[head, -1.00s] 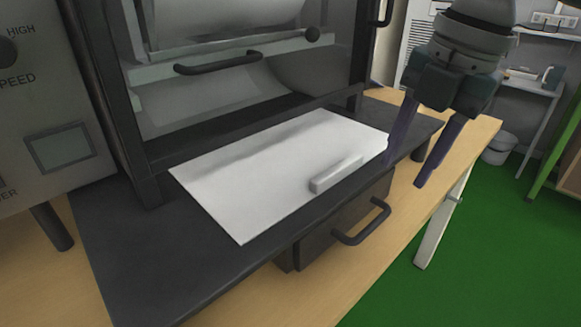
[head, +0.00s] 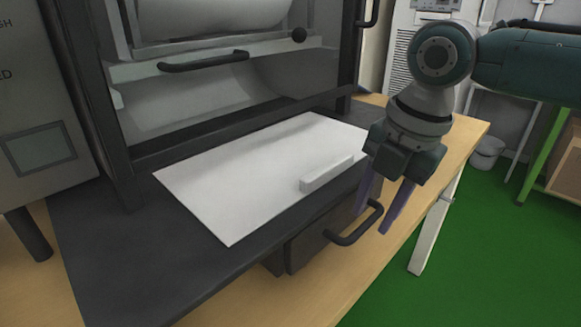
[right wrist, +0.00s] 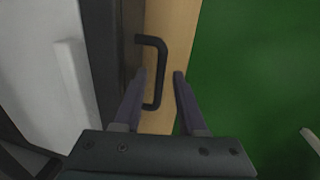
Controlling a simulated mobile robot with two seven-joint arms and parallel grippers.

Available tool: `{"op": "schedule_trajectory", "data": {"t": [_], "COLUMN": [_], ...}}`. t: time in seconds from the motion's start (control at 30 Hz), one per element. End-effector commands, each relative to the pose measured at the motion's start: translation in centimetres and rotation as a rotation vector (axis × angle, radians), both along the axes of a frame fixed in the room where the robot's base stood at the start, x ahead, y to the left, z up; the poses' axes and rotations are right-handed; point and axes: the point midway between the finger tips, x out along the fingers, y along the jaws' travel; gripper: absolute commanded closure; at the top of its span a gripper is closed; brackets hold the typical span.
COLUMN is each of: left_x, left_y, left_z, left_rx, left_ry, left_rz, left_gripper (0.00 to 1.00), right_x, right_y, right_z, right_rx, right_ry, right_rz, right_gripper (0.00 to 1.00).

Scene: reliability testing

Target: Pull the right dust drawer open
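The dust drawer (head: 308,243) is a dark box front under the black base plate of the machine, and it looks shut. Its black bar handle (head: 355,236) sticks out from the front. My right gripper (head: 374,219) is open, pointing down, with its purple fingers at the far end of the handle. In the right wrist view the handle (right wrist: 161,60) shows between the open fingertips (right wrist: 160,74); contact with either finger cannot be made out. My left gripper is not in view.
A white panel (head: 240,180) with a raised bar handle (head: 327,173) lies on the black base plate (head: 120,265) above the drawer. A glass-fronted chamber with a black handle (head: 203,61) stands behind. The wooden table edge (head: 425,185) runs below; green floor (head: 480,260) lies open at right.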

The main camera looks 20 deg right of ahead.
Motion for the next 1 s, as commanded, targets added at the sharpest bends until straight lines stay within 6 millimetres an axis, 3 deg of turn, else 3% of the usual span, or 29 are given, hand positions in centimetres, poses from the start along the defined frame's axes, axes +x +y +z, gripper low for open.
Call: {"op": "schedule_trajectory", "data": {"t": [0.07,0.33,1.0], "left_x": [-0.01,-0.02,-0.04], "left_y": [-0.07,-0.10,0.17], "left_z": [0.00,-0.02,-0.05], "left_rx": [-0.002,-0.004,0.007], "left_ry": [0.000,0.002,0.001], "left_rz": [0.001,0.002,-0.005], "left_gripper": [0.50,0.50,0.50], "right_x": [0.00,0.00,0.00], "right_y": [0.00,-0.01,-0.01], "right_z": [0.01,0.03,0.05], "right_rx": [0.000,0.000,0.000], "right_ry": [0.000,0.000,0.000], "right_rz": [0.000,0.000,0.000], "right_gripper": [0.70,1.00,1.00]}}
